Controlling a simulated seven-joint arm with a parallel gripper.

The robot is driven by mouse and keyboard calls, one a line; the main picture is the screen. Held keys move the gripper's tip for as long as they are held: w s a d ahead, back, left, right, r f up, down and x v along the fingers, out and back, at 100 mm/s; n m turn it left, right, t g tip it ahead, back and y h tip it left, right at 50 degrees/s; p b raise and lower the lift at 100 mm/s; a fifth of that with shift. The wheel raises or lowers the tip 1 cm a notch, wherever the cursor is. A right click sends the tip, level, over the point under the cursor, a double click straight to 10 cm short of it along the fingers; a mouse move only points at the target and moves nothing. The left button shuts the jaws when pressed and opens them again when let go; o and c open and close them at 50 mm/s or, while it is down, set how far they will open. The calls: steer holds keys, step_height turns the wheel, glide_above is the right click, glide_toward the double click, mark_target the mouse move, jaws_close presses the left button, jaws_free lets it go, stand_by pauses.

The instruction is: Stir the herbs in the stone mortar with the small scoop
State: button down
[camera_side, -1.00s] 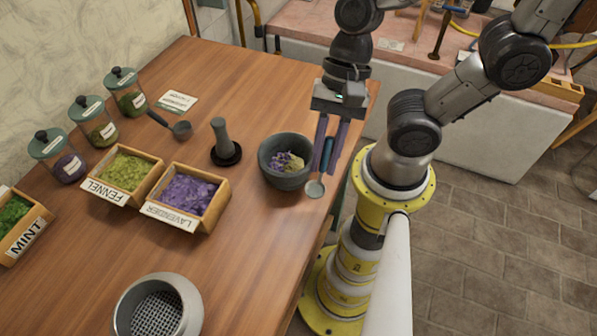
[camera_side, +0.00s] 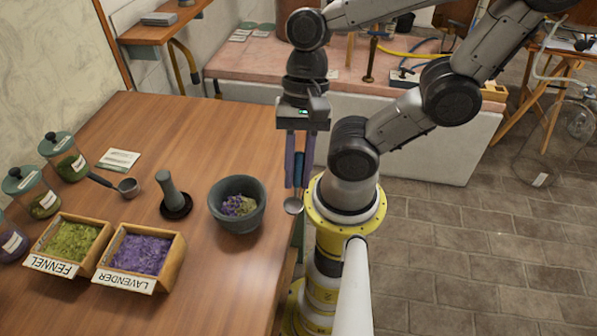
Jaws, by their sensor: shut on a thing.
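The stone mortar (camera_side: 221,219) is a dark grey bowl near the table's right edge, with purple and yellow-green herbs (camera_side: 238,205) inside. My gripper (camera_side: 298,186) is to the right of the mortar, pointing down. It is shut on a small scoop by its blue handle (camera_side: 300,168). The scoop's round metal bowl (camera_side: 293,205) hangs below the fingers, apart from the mortar in the picture, by the table edge. Its exact height is hard to tell.
A grey pestle (camera_side: 168,187) stands on a dark round base left of the mortar. Another dark-handled scoop (camera_side: 128,187) lies beyond it. Fennel (camera_side: 72,240) and lavender (camera_side: 140,250) boxes and several glass jars (camera_side: 65,160) fill the left. The table behind the mortar is clear.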

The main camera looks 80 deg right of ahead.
steer(key=w+d+n+h, duration=0.2)
steer(key=w+n+h, duration=0.2)
steer(key=w, duration=0.9)
steer(key=shift+n, duration=1.1)
steer(key=shift+f, duration=4.7)
